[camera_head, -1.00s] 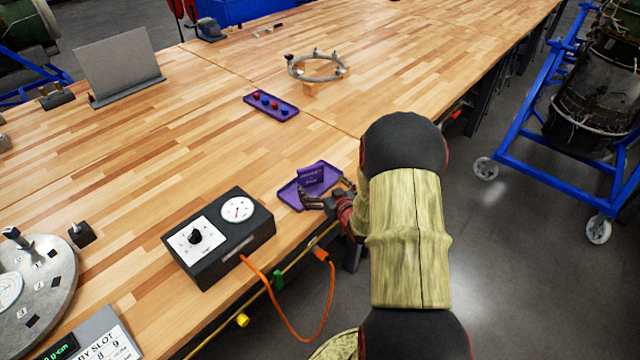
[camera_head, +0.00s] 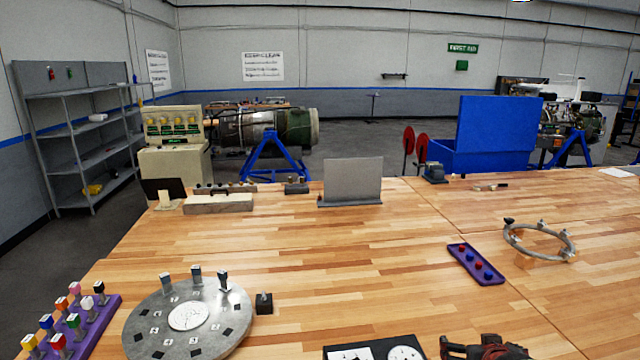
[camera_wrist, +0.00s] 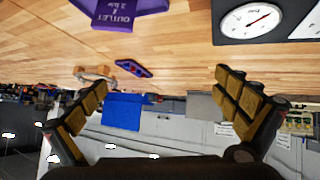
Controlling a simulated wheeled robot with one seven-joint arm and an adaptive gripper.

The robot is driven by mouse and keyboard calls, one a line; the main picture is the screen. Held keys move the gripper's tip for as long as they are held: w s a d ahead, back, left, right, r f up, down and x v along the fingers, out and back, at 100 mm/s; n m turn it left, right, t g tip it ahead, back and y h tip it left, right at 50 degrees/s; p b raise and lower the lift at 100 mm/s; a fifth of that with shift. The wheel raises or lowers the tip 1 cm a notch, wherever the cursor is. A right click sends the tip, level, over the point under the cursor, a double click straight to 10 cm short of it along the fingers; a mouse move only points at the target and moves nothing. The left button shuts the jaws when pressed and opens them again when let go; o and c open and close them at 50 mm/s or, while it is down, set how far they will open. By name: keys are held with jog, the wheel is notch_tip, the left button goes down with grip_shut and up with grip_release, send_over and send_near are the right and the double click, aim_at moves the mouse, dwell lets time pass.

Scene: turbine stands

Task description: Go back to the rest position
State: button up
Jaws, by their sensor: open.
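My gripper (camera_head: 487,350) shows only in part at the bottom edge of the head view, beside the black gauge box (camera_head: 375,348). In the wrist view my gripper (camera_wrist: 162,80) has its two padded fingers spread wide, with nothing between them. That view is inverted, with the wooden table (camera_wrist: 180,50) at the top and the room below. A purple tray (camera_wrist: 118,10) marked OUTLET lies on the table there, apart from the fingers. The gauge box's white dial (camera_wrist: 248,20) shows at the upper right.
A round grey plate (camera_head: 140,345) with upright pegs and a purple rack (camera_head: 97,335) of coloured pegs stand at the left. A small purple tray (camera_head: 462,262) and a metal ring (camera_head: 520,243) lie at the right. The middle of the table is mostly clear.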

jog(key=s+a+r+n+g+y, duration=0.1)
jog(key=s+a+r+g+y, duration=0.1)
jog(key=s+a, duration=0.8)
jog(key=s+a+r+n+g+y, duration=0.1)
jog(key=s+a+r, duration=0.3)
jog(key=s+a, duration=0.6)
jog(key=s+g, duration=0.1)
jog(key=s, duration=0.1)
jog(key=shift+s+a+r+y, duration=0.3)
jog(key=shift+s+r+y, duration=0.05)
jog(key=shift+r+y, duration=0.05)
